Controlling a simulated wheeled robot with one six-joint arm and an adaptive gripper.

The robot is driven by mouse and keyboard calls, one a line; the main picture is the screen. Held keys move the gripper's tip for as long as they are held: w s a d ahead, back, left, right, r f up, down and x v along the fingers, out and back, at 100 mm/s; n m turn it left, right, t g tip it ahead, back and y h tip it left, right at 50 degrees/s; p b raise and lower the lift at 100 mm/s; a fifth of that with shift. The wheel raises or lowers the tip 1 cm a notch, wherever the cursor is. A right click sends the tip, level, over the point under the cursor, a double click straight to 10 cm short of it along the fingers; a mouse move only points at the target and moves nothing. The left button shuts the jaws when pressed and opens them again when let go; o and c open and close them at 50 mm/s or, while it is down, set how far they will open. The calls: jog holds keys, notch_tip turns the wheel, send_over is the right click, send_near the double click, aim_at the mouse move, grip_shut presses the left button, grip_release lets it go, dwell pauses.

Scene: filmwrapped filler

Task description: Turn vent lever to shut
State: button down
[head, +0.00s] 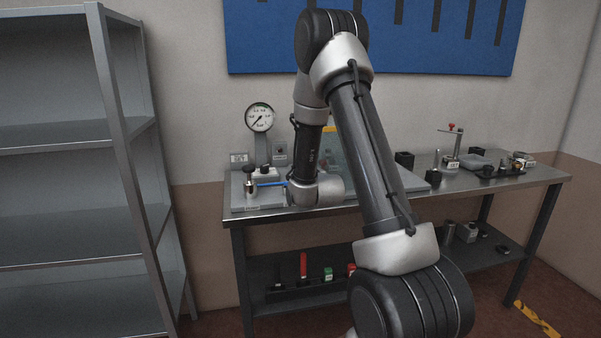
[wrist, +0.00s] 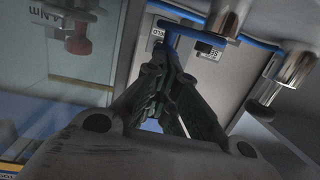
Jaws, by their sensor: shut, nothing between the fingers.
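In the wrist view a blue lever (wrist: 183,28) stands just beyond my fingertips, with a stem running down toward them. Small white labels lie on the panel beside it; their words are too small to read surely. My gripper (wrist: 160,66) is shut and empty, its fingertips close to the blue stem; I cannot tell whether they touch it. In the head view a blue bar (head: 271,184) shows on the bench fixture left of my wrist. My fingers are hidden there behind my arm.
Metal fittings (wrist: 292,72) stand close to my gripper's right. A red-knobbed part (wrist: 77,40) is at the upper left. A grey shelf unit (head: 75,140) stands left; more fixtures sit on the right.

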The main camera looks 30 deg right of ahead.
jog(key=shift+w+d, duration=0.25)
jog(key=shift+w, duration=0.25)
dwell(0.8)
jog(key=shift+w+d, duration=0.15)
jog(key=shift+w, duration=0.45)
dwell(0.4)
jog(key=v, duration=0.7)
jog(key=shift+s, duration=0.2)
jog(key=shift+w, duration=0.1)
